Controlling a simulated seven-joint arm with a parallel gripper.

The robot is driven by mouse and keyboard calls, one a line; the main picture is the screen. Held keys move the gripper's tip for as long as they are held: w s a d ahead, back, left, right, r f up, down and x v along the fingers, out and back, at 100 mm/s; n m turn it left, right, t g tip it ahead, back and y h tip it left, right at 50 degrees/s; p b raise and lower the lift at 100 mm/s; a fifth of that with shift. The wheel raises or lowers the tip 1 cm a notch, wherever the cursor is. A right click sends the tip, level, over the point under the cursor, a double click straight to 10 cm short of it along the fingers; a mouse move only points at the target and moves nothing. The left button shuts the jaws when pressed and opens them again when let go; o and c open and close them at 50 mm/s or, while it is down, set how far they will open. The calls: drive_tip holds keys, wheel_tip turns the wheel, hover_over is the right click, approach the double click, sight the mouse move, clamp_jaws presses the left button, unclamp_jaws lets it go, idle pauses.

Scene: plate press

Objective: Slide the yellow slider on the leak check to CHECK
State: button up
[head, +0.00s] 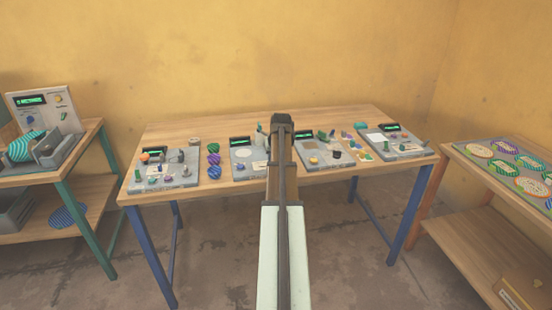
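Several grey stations with small green displays stand in a row on the wooden table (215,190): a far-left one (178,182), a centre-left one (243,171), a centre-right one (312,161) and a far-right one (408,151). Their labels are too small to read, so I cannot tell which is the leak check. I cannot make out the yellow slider or its position. My arm reaches forward from the bottom centre and covers part of the table between the two middle stations. Its dark end (282,122) is over the table; no fingers can be made out.
Blue and purple round pieces (214,160) lie between the two left stations, and small yellow and green pieces (361,141) between the two right ones. A side table (70,172) with a machine stands left; another (465,168) with patterned discs stands right.

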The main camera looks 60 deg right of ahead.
drive_tip(key=shift+d+f, duration=0.1)
drive_tip(key=shift+f, duration=0.1)
drive_tip(key=shift+c, duration=0.2)
clamp_jaws()
idle(0.4)
